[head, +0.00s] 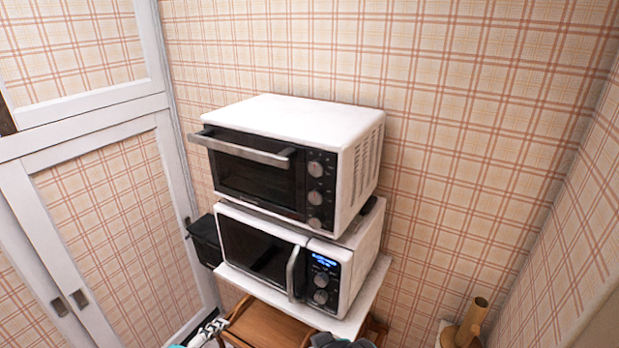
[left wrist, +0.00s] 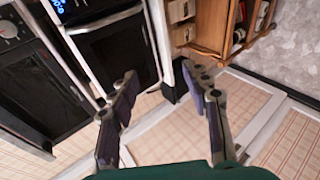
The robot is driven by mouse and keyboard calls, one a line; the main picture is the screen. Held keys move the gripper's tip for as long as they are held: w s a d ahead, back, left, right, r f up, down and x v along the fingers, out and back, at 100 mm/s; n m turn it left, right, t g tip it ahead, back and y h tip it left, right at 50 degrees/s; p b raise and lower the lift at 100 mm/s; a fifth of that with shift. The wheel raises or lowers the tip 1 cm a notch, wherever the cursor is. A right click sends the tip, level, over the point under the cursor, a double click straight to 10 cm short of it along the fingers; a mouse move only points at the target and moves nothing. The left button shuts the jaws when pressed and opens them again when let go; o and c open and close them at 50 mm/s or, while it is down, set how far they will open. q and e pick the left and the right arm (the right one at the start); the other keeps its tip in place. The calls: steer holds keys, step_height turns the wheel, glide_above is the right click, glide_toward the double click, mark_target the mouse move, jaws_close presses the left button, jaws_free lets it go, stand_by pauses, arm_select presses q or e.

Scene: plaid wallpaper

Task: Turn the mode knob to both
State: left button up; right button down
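A white toaster oven (head: 284,118) stands on top of a white microwave (head: 352,264). Its black panel has three knobs in a column: upper (head: 315,169), middle (head: 315,198) and lower (head: 314,223). The labels are too small to read, so I cannot tell which is the mode knob. The oven door is shut. In the left wrist view part of the oven (left wrist: 35,80) shows at the left with one knob (left wrist: 11,30). My left gripper (left wrist: 165,95) is open and empty, away from the knobs. A dark shape (head: 342,341) at the head view's bottom edge may be my right gripper; its fingers are hidden.
The microwave has a lit blue display (head: 325,261) and two knobs of its own. Both appliances stand above a wooden cabinet (head: 268,326). A black box (head: 206,240) sits left of the microwave. White-framed doors (head: 100,210) are at the left. The space before the oven panel is clear.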

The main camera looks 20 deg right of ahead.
arm_select(q)
steer(key=w+d+r+n+h+p, duration=0.3)
steer(key=d+r+n+h+p, duration=0.2)
steer(key=d+r+n, duration=0.5)
steer(key=n+t+h+p, duration=0.2)
steer(key=n+p, duration=0.2)
steer(key=n, duration=0.5)
glide_toward(315, 199)
steer(key=x, duration=0.7)
steer(key=shift+w+d, duration=0.25)
arm_select(e)
step_height(315, 199, up, 11)
steer(key=shift+r, duration=0.2)
arm_select(q)
jaws_close()
